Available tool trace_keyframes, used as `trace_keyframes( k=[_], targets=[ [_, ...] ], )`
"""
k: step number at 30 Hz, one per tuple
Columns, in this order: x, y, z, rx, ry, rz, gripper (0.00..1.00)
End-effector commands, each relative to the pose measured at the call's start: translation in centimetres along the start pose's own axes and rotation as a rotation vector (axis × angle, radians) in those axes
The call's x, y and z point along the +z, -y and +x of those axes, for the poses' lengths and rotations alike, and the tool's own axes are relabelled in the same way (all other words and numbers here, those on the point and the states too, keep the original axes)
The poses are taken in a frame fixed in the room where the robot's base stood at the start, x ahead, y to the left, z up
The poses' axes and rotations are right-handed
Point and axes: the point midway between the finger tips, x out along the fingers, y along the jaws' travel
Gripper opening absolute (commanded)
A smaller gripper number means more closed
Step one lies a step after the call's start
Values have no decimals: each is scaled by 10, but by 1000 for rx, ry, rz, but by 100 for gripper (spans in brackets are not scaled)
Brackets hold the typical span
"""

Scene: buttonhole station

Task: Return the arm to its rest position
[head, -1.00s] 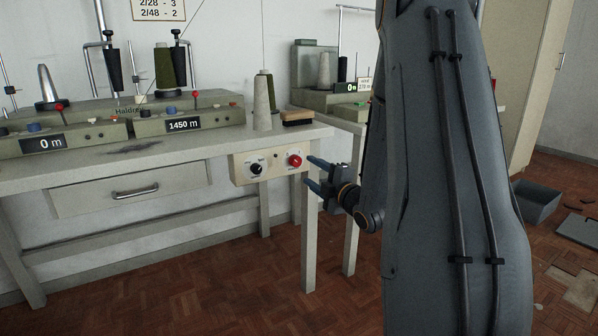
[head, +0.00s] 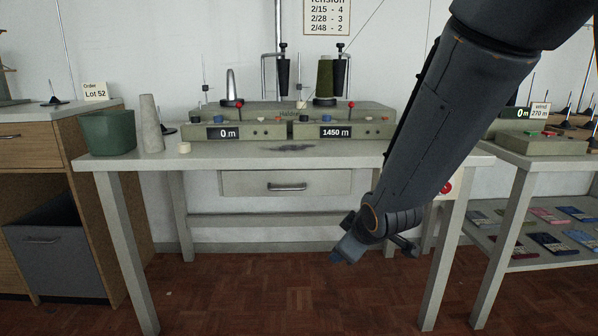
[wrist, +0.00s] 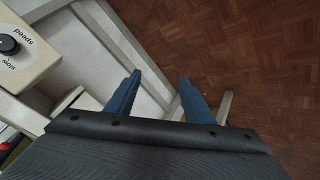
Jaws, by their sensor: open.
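My gripper (head: 345,251) hangs in front of the grey winding table (head: 225,160), below its top and in front of its lower frame. In the wrist view my gripper's two blue fingers (wrist: 155,97) are apart, with nothing between them. The wrist view looks down past the table's frame to the parquet floor. My arm reaches down from the upper right in the head view and hides the right part of the table.
The control box (wrist: 27,50) with a black speed knob is at the wrist view's left. On the table stand a winder with two displays (head: 290,125), a grey cone (head: 151,125) and a green bin (head: 108,132). Open parquet floor (head: 250,290) lies in front.

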Motion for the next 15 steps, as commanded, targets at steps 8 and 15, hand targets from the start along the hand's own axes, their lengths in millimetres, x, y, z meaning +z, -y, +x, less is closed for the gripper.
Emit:
trace_keyframes(
  k=[8, 15],
  targets=[
    [-3, 149, -70, -254, 246, 190, 48],
    [14, 214, -118, -354, 403, 266, 48]
  ],
)
